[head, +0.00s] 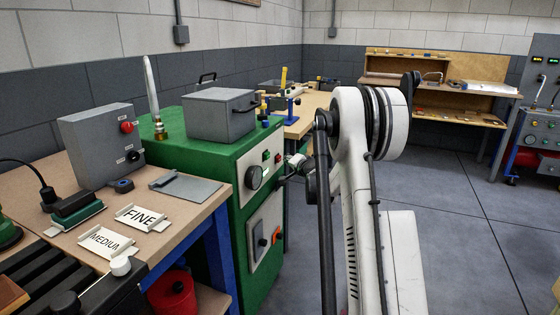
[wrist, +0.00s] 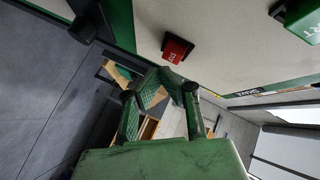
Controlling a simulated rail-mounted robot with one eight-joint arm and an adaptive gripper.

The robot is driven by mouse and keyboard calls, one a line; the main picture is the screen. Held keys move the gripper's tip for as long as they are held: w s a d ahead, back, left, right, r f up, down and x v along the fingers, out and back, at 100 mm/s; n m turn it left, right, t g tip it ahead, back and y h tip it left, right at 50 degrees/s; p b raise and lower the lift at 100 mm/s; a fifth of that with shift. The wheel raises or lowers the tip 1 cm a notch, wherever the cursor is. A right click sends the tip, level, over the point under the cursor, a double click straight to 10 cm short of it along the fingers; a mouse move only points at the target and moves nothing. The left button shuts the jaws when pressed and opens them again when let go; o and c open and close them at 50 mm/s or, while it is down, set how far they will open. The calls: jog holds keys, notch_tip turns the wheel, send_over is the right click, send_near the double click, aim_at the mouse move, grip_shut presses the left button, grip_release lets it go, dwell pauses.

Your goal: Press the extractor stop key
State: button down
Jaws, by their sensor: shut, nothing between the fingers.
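A green cabinet (head: 225,165) carries a pale front panel with a small red key (head: 277,157) beside a green key (head: 266,155). In the wrist view the red key (wrist: 177,48) has white lettering, partly readable, and stands out from the panel. The green key (wrist: 303,22) is at the upper right, cut by the frame edge. My gripper (wrist: 166,82) is shut and empty, its green textured fingers together just below the red key in the picture; contact is not visible. In the head view my gripper (head: 284,180) is small and partly hidden in front of the panel.
A round dark knob (head: 255,178) and a lower panel with an orange knob (head: 276,236) are on the cabinet front. A grey switch box (head: 90,140) with a red button stands on the left bench. Open floor (head: 470,210) lies to the right.

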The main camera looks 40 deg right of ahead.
jog(key=shift+w+a, duration=0.1)
dwell(0.3)
jog(key=shift+w+a, duration=0.15)
jog(key=shift+w, duration=0.1)
jog(key=shift+w+a, duration=0.25)
jog(key=shift+w, duration=0.2)
dwell(1.1)
jog(key=shift+s+d, duration=0.5)
jog(key=shift+s, duration=0.3)
jog(key=s, duration=0.1)
jog(key=s+d, duration=0.1)
jog(key=s, duration=0.1)
jog(key=s+d+b, duration=0.1)
jog(key=shift+s+d, duration=0.15)
jog(key=shift+d, duration=0.1)
dwell(0.9)
